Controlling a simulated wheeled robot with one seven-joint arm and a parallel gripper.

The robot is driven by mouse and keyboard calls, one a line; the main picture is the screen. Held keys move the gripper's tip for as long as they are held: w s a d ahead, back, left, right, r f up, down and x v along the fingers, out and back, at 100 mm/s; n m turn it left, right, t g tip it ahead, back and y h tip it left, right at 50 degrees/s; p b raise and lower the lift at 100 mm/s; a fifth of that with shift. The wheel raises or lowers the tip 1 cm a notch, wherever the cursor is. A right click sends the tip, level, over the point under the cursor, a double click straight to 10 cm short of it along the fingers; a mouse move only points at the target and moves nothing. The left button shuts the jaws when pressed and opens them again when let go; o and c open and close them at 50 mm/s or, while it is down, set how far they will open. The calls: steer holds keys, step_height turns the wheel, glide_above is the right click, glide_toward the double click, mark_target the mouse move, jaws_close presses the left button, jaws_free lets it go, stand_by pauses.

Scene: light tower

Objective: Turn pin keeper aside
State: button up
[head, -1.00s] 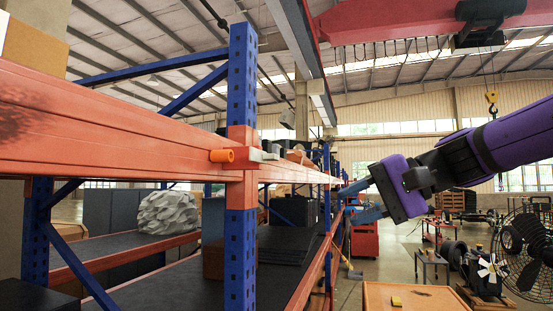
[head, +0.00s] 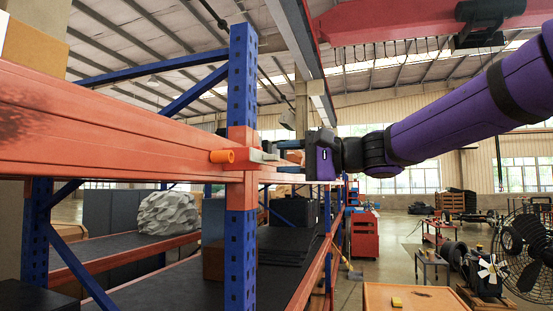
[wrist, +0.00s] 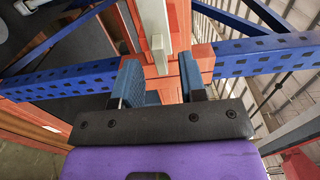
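The pin keeper looks to be a small pale bar (head: 263,155) on the orange bracket where the beam meets the blue post. An orange pin (head: 222,156) sticks out toward the left beside it. In the wrist view the pale bar (wrist: 154,28) points toward my gripper (wrist: 160,82), its near end just ahead of the space between the fingers. The two blue fingers are apart, with orange bracket showing between them. In the head view my gripper (head: 290,160) is right of the post, level with the bar. I cannot tell whether a finger touches it.
The blue upright post (head: 243,80) and long orange beam (head: 110,115) stand close to my gripper. A lower shelf holds a grey rock-like lump (head: 168,214). An orange-topped table (head: 420,297) and a fan (head: 525,255) stand at right.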

mark_target(266, 157)
steer(key=shift+x, duration=1.3)
steer(key=shift+c, duration=0.4)
jaws_close()
